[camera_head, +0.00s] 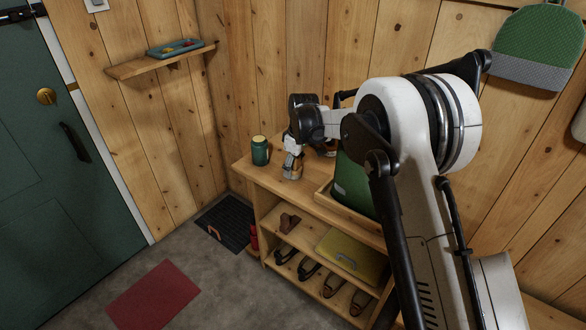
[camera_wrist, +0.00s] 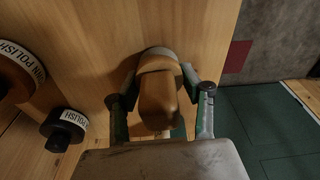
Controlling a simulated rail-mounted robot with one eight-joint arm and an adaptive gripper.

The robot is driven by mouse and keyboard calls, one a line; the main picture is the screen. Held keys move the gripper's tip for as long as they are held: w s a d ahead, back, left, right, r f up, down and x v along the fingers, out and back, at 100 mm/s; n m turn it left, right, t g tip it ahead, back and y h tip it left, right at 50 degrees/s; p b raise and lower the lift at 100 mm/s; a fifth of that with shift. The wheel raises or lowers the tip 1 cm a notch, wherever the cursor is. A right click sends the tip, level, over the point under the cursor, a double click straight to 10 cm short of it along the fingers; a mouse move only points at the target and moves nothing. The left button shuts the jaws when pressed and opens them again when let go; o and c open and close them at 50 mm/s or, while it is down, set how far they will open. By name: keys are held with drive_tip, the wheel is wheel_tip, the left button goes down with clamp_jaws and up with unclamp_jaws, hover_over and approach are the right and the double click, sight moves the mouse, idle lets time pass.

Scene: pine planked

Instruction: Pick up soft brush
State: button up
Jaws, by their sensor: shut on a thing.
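The soft brush (camera_wrist: 158,98) is in the wrist view, with a rounded brown wooden body and a paler grey-tan rim at its far end. My gripper (camera_wrist: 160,92) has one finger on each side of it and is shut on it. In the head view my gripper (camera_head: 292,166) points down over the top of the wooden shelf unit (camera_head: 247,171), and only a small part of the brush shows below the fingers. I cannot tell whether the brush touches the shelf top.
A green tin (camera_head: 260,151) stands left of my gripper. A tray with a green thing (camera_head: 351,185) is to the right. Shoes (camera_head: 308,269) fill lower shelves; a red mat (camera_head: 155,296) lies on the floor.

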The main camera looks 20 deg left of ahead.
drive_tip(key=shift+r, duration=0.45)
wheel_tip(320, 180, up, 3)
drive_tip(key=shift+f, duration=0.1)
drive_tip(key=s+a+r, duration=0.6)
drive_tip(key=s, duration=0.4)
drive_tip(key=shift+r+p, duration=0.35)
drive_tip(key=shift+r, duration=0.05)
drive_tip(key=o, duration=0.6)
drive_tip(key=c, duration=0.4)
drive_tip(key=shift+c, duration=0.2)
